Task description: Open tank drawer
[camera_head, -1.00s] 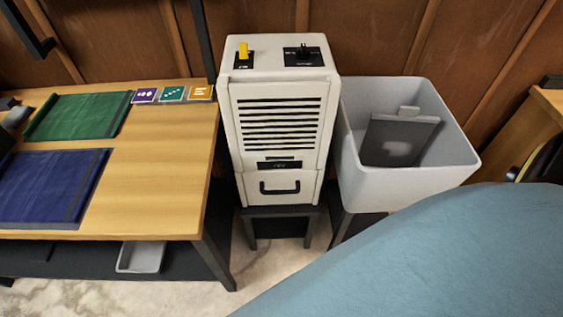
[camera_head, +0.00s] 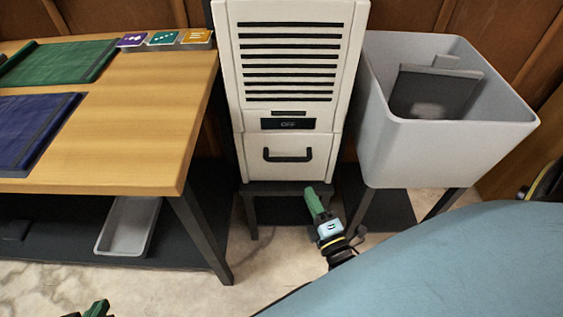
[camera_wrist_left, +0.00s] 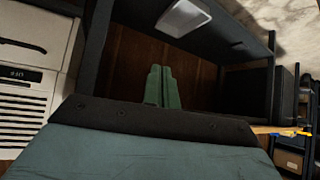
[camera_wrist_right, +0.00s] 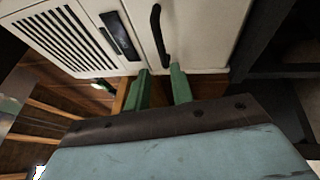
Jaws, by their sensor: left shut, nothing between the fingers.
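The tank drawer (camera_head: 287,173) is the lower front panel of a white machine (camera_head: 230,60) and sits flush in it, shut. Its black bar handle (camera_head: 288,156) also shows in the right wrist view (camera_wrist_right: 159,35). My right gripper (camera_head: 314,197) is below and slightly right of the drawer in the head view. Its green fingers (camera_wrist_right: 160,88) are apart and empty, pointing toward the handle without touching it. My left gripper (camera_head: 98,309) shows only at the bottom left edge of the head view. Its fingers (camera_wrist_left: 162,87) are together, facing the dark space under the table, with nothing between them.
The machine stands on a low dark stand (camera_head: 280,208). A wooden table (camera_head: 150,120) with a lower shelf and tray (camera_head: 128,228) is on the left. A grey bin (camera_head: 450,150) on legs stands close on the right. The floor in front of the machine is clear.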

